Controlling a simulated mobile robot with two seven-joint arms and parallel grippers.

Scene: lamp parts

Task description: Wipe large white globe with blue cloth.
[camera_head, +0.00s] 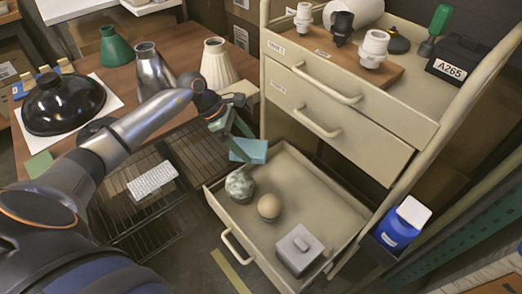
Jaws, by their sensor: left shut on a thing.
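My left gripper (236,128) reaches over the gap between the table and the cabinet. It is shut on a folded teal-blue cloth (249,151), which hangs just above the back left edge of the open drawer. In that drawer, a marbled pale grey-green globe (240,187) sits at the left, with a smaller beige globe (268,206) beside it. The cloth is above and apart from both. My right gripper is not in view.
The open drawer (335,212) also holds a grey box (299,250); its middle right is bare. Lamp sockets stand on a wooden board (390,72) on the cabinet top. Metal, cream and green shades and a black dome (62,105) stand on the table (130,80).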

